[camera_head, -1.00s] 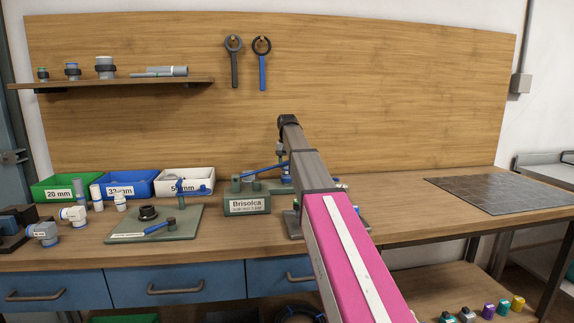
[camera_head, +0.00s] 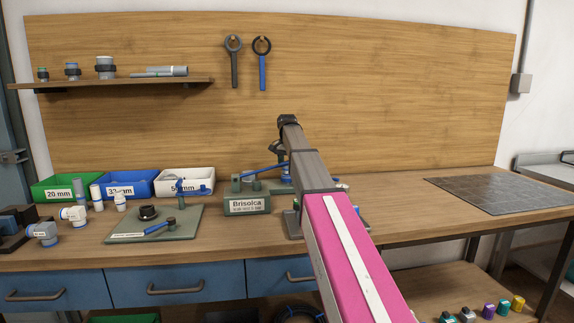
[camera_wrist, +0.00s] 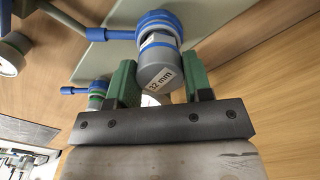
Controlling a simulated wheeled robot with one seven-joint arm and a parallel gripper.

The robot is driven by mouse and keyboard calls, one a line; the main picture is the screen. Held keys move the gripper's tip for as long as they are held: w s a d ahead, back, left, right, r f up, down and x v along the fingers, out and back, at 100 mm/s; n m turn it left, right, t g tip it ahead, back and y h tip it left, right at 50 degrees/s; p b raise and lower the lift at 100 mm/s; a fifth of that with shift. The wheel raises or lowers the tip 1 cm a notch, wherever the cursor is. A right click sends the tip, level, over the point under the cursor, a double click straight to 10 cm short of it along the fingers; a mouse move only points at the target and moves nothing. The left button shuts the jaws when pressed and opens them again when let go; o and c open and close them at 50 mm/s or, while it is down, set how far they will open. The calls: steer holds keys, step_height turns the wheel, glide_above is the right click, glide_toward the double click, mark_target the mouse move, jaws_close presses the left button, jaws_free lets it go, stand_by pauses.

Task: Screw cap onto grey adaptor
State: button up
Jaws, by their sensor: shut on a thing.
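In the wrist view, a round grey cap (camera_wrist: 160,76) with a white label ending in "2 mm" sits between the green fingers of my gripper (camera_wrist: 160,84). The gripper is shut on it. Directly beyond the cap is a blue ribbed collar (camera_wrist: 158,22) with a blue handle reaching left. I cannot make out the grey adaptor separately, nor tell how far the cap and the part behind it are engaged. In the head view my arm hides the gripper and cap; a blue lever (camera_head: 262,172) shows to the left of the arm.
A smaller blue-handled fitting (camera_wrist: 97,92) is left of the fingers in the wrist view. In the head view, the Brisolca block (camera_head: 247,205), a green plate (camera_head: 185,222) with tools and several bins stand left. A dark mat (camera_head: 495,193) lies right, with bare bench before it.

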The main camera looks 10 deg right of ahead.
steer(key=shift+m, duration=0.6)
steer(key=o, duration=1.4)
steer(key=shift+r, duration=0.1)
steer(key=shift+r, duration=2.9)
